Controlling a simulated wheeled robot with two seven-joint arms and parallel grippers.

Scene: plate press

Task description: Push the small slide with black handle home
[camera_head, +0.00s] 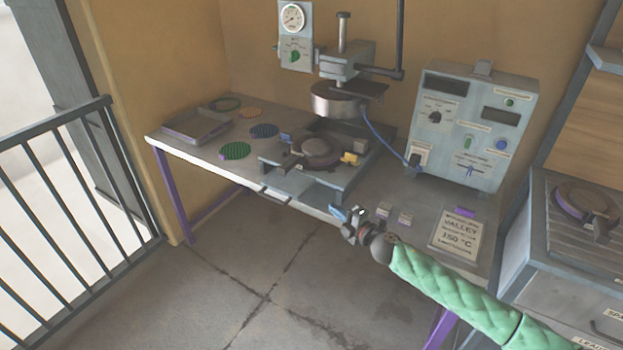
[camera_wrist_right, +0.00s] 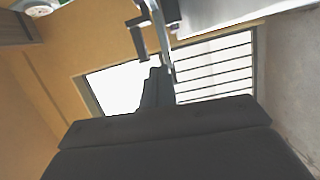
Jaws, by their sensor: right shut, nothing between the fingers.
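The press stands on the table, with a round plate (camera_head: 316,149) on its grey slide bed (camera_head: 305,188) under the raised round head (camera_head: 338,100). A small dark handle-like part (camera_head: 289,161) sits at the left of the plate; it is too small to tell for sure that it is the small slide's black handle or how far out that slide stands. My right gripper (camera_head: 344,214) is shut and empty, at the table's front edge, right of and nearer than the bed. It looks apart from the bed. My left gripper is out of view.
A control box (camera_head: 473,125) stands right of the press, with a blue cable running to it. A sign (camera_head: 456,234) lies in front of it. Several coloured discs, one green (camera_head: 234,151), and a tray (camera_head: 197,127) lie left. A railing (camera_head: 75,185) stands far left. The floor in front is clear.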

